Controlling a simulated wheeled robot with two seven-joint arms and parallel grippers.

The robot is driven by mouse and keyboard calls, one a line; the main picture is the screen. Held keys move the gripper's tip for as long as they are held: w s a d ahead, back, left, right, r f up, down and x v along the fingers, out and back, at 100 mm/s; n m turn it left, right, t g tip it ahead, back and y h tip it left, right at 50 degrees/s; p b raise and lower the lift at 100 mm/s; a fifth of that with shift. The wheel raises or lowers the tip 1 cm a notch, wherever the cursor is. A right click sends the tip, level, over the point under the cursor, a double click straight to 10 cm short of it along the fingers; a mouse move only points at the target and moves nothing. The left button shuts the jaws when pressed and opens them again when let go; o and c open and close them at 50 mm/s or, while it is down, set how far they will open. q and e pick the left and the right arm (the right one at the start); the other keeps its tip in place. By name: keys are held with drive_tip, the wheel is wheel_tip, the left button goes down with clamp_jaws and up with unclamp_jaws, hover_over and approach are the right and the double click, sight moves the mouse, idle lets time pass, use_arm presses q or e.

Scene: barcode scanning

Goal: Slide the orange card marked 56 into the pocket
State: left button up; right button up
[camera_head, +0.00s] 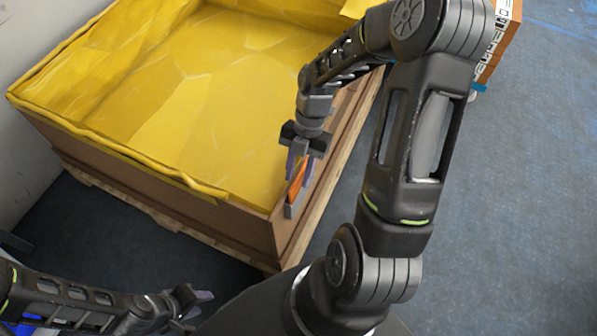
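The orange card (297,180) is seen nearly edge-on at the near right corner of the yellow-lined box; its number cannot be read. My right gripper (299,172) points down there, with its purple-grey fingers on either side of the card, and appears to be shut on it. A small grey piece (289,211) at the card's lower end, against the box's outer wall, may be the pocket; I cannot tell whether the card is inside it. My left gripper (200,304) is low at the left, away from the box, with its fingers apart and nothing between them.
The large cardboard box (160,192) with yellow lining (205,75) stands on a wooden pallet (215,243). Another orange-brown box with printed labels (497,45) is at the top right. Blue-grey floor (520,190) on the right is clear.

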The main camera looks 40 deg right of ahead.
drive_tip(key=shift+r, duration=0.15)
drive_tip(key=p+v, duration=0.1)
drive_tip(key=v, duration=0.6)
drive_tip(key=shift+w+d+r, duration=0.1)
drive_tip(key=shift+d+r, duration=0.05)
drive_tip(key=shift+r, duration=0.1)
idle(0.8)
